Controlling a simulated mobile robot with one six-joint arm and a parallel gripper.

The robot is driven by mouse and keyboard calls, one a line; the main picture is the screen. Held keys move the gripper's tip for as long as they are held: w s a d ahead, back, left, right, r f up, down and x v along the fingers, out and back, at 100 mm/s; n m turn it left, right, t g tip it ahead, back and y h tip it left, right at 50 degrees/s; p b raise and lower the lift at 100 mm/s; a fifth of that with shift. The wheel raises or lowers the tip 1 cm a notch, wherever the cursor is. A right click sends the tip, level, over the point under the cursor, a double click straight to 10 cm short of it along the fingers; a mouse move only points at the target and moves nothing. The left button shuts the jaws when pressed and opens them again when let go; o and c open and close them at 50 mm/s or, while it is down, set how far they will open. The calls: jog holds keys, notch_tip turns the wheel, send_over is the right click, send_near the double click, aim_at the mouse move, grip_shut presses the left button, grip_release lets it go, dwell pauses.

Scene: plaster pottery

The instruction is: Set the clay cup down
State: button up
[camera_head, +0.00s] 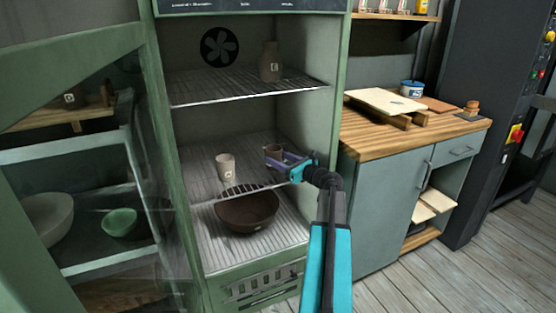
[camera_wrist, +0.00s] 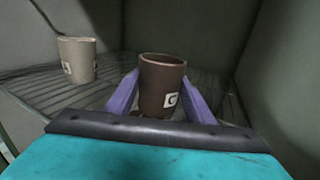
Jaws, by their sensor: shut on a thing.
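A brown clay cup (camera_wrist: 160,84) stands upright between the purple fingers of my gripper (camera_wrist: 162,100) in the wrist view. In the head view the cup (camera_head: 274,151) is at the right side of the cabinet's middle wire shelf, and my gripper (camera_head: 283,163) is shut on it. The cup's base is hidden by the gripper, so I cannot tell whether it touches the shelf. The middle wire shelf (camera_head: 200,168) also shows in the wrist view (camera_wrist: 62,98).
A pale cup (camera_head: 225,166) stands to the left on the same shelf. A dark brown bowl (camera_head: 247,210) sits on the level below. A brown bottle (camera_head: 270,62) stands on the upper shelf (camera_head: 225,88). The cabinet's right wall is close. The green glazed door (camera_head: 150,180) is open at left.

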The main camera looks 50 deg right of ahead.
jog(key=shift+f, duration=0.1)
jog(key=o, duration=1.2)
jog(key=shift+s, duration=0.1)
jog(key=s+p, duration=0.1)
jog(key=s, duration=1)
jog(key=shift+s, duration=0.4)
